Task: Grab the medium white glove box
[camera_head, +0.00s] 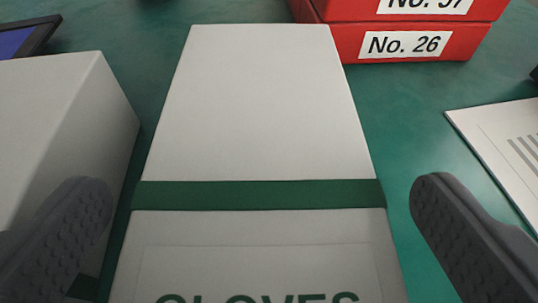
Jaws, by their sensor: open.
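The white glove box (262,110) lies in the middle of the view, with a green band across it and the green word "GLOVES" partly cut off at the bottom edge. My gripper (255,205) is open, with one dark textured finger on each side of the box. The right finger stands apart from the box, with green surface showing between them. The left finger overlaps another plain white box (50,130) in the picture; I cannot tell whether it touches that box. The near end of the glove box is out of view.
Red boxes labelled "No. 26" (420,44) and another number are stacked behind the glove box, to the right. A white printed sheet or card (510,140) lies at the right. A dark-framed screen (25,40) shows at upper left. Green surface is bare between these.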

